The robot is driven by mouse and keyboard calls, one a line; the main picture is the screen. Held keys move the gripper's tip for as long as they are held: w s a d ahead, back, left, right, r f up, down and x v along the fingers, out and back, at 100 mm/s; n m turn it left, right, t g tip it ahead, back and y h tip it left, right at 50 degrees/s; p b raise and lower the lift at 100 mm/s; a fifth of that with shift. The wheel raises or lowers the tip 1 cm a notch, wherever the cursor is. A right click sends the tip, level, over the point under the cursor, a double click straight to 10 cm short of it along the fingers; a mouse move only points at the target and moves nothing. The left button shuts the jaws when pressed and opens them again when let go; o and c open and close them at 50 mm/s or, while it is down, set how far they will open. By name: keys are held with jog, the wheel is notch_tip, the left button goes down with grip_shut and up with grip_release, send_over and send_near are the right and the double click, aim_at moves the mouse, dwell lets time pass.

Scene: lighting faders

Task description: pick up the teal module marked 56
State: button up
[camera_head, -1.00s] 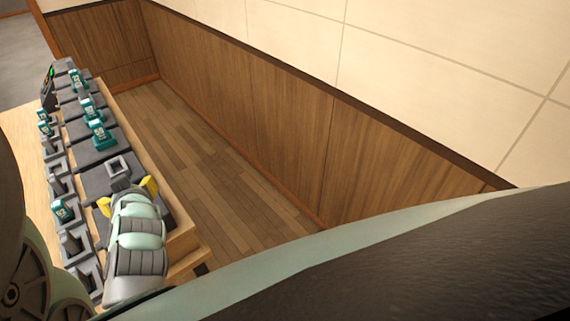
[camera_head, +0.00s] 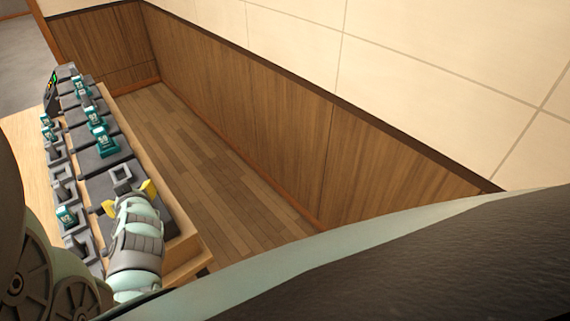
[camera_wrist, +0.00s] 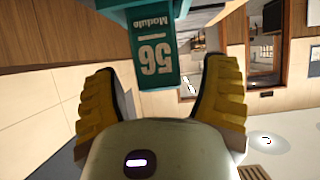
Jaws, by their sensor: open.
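The teal module marked 56 (camera_wrist: 156,55) shows upside down at the top of the wrist view, its white label facing the camera. It lies ahead of and between the two yellow fingers of my gripper (camera_wrist: 161,80), with visible space on both sides. My gripper (camera_head: 129,196) is open and empty, low over the near part of the bench in the head view. A teal module (camera_head: 105,141) stands beyond it in the row; its number is too small to read there. I cannot tell for certain that it is module 56.
A grey empty holder (camera_head: 121,178) sits just ahead of my gripper. Other teal modules (camera_head: 93,115) and a left row of grey holders with modules (camera_head: 66,216) line the wooden bench (camera_head: 183,254). Wood flooring lies free between bench and panelled wall (camera_head: 240,130).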

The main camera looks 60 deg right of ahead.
jog(key=shift+w+d+f, duration=0.1)
jog(key=shift+w+f, duration=0.05)
jog(key=shift+w, duration=0.25)
grip_shut()
dwell(0.6)
